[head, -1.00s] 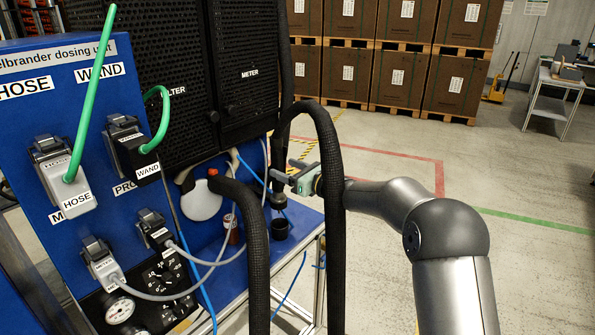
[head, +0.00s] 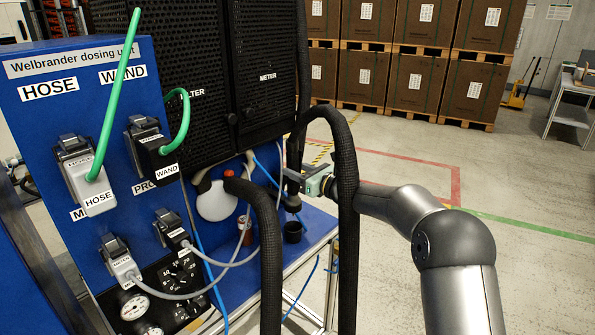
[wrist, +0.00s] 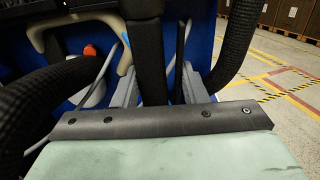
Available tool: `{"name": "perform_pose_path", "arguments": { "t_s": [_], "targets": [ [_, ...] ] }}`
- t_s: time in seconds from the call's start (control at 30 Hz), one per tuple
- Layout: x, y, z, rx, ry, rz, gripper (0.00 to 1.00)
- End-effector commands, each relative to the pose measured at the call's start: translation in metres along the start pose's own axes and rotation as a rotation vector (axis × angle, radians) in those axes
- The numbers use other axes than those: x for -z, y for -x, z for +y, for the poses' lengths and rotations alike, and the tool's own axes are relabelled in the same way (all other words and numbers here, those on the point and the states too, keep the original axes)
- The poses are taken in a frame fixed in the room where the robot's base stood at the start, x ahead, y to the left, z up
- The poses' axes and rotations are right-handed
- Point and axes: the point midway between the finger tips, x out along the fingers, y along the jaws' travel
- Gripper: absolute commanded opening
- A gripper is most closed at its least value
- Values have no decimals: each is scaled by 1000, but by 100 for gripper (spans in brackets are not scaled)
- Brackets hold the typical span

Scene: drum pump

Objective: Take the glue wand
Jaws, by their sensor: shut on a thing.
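The glue wand (head: 292,203) is a dark upright piece at the right side of the blue dosing unit, with its lower end above a small black cup (head: 293,232). My gripper (head: 293,182) reaches it from the right and is shut on it. In the wrist view a dark upright shaft (wrist: 147,45) stands between the grey fingers of my gripper (wrist: 158,88). The contact itself is partly hidden by the gripper body. A thick black hose (head: 346,220) loops in front of my wrist and hides part of it.
A second black hose (head: 269,250) hangs in front of the blue shelf (head: 247,283). A white container (head: 215,203) with an orange cap stands behind it. Green and grey cables loop across the panel at left.

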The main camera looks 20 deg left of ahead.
Motion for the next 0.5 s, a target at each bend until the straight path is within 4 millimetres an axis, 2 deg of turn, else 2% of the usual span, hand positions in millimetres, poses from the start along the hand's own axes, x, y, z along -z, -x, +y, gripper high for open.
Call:
{"name": "perform_pose_path", "arguments": {
  "t_s": [0.27, 0.5],
  "targets": [
    [-3, 0, 1, -2, 0, -2, 27],
    [-20, 0, 0, -1, 0, -4, 27]
  ]
}}
